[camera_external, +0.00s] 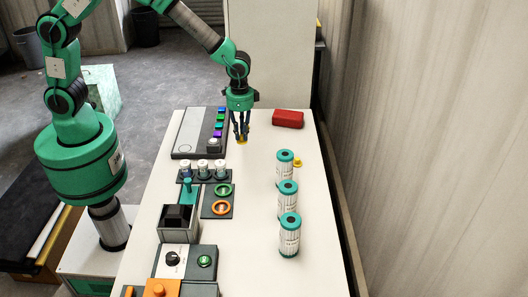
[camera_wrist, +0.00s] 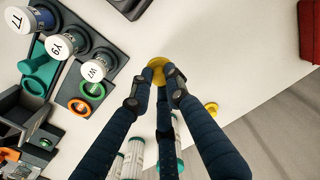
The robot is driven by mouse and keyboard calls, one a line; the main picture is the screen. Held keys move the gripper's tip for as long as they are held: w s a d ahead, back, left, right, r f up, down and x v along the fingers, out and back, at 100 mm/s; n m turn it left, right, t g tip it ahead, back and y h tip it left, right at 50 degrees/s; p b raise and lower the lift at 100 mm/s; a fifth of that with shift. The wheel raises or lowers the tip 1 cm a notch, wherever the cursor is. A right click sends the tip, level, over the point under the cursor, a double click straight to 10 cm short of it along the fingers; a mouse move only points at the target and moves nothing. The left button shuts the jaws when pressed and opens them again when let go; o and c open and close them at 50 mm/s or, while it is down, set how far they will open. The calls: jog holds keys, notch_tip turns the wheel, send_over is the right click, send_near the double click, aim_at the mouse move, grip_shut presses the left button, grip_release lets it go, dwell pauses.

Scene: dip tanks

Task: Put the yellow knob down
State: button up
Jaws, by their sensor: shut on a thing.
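The yellow knob (camera_wrist: 157,64) is between the fingertips of my gripper (camera_wrist: 160,76), which is shut on it. In the external view my gripper (camera_external: 241,132) points straight down over the far part of the white table, and the knob (camera_external: 242,142) shows just below the fingertips. The fingers hide part of the knob. I cannot tell whether its underside touches the table (camera_external: 255,200). A second yellow piece (camera_external: 297,162) lies apart on the table beside the farthest canister; it also shows in the wrist view (camera_wrist: 211,108).
Several white canisters with green caps (camera_external: 287,194) stand in a row on the right. A red case (camera_external: 288,119) lies at the far right. A grey panel (camera_external: 190,145) with coloured buttons, labelled jars (camera_external: 203,167) and ring holders (camera_external: 221,207) line the left. The table's middle is clear.

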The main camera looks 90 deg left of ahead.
jog(key=shift+a, duration=0.1)
dwell(0.7)
jog(key=w+a+m+p, duration=0.1)
jog(key=a+m+p, duration=0.1)
jog(key=a+p, duration=1.1)
jog(key=shift+w+a+r+m, duration=0.2)
jog(key=shift+w+a+m, duration=0.1)
jog(key=shift+a, duration=3.5)
jog(key=shift+w, duration=0.1)
jog(key=p, duration=0.2)
send_over(282, 117)
jog(key=shift+f, duration=0.75)
jog(key=shift+f+p, duration=0.5)
jog(key=shift+f, duration=1.25)
